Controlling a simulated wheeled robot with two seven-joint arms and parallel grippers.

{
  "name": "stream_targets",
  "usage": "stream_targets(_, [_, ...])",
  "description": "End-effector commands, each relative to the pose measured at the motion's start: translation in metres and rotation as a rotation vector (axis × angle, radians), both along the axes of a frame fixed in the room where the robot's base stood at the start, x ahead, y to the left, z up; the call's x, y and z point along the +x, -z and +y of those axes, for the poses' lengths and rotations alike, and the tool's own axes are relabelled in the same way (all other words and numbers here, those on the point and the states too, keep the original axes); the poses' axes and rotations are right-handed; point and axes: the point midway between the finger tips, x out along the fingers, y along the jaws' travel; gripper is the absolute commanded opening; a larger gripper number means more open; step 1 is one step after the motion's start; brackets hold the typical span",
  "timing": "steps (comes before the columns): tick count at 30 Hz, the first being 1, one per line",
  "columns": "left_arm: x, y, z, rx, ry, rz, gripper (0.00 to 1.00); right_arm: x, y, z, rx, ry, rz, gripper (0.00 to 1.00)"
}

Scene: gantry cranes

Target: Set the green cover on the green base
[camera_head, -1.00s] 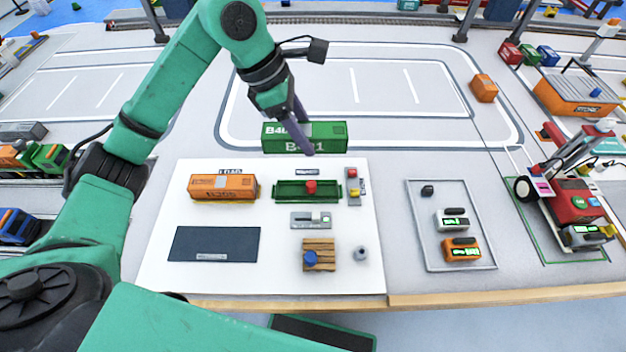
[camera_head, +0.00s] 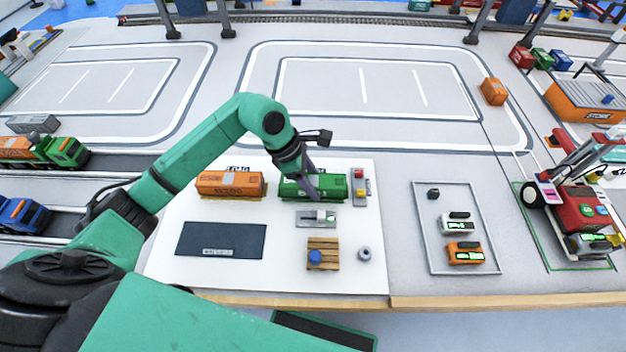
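The green cover (camera_head: 334,187), a long box with white lettering, sits over the place of the green base on the white board. The base and the red piece in it are hidden behind or under the cover, so I cannot tell whether the cover is fully seated. My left gripper (camera_head: 314,188) reaches down from above, its front finger lying across the middle of the cover's front face. It appears shut on the cover; the far finger is hidden. My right gripper is not in view.
An orange container (camera_head: 230,186) stands close on the left. A small grey holder with red and yellow pieces (camera_head: 360,187) is close on the right. In front are a grey slider block (camera_head: 316,217), a wooden pallet (camera_head: 323,256) with a blue knob and a dark mat (camera_head: 221,240).

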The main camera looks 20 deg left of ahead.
Motion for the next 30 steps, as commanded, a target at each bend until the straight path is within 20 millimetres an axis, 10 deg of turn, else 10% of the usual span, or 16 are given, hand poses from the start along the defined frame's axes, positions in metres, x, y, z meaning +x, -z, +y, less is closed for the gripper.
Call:
stream_targets(14, [0.000,-0.007,0.002,0.001,0.000,-0.001,0.86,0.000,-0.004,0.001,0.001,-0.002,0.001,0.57])
stream_targets(30, [-0.012,-0.112,0.045,0.001,0.001,0.000,0.86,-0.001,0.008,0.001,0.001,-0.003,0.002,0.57])
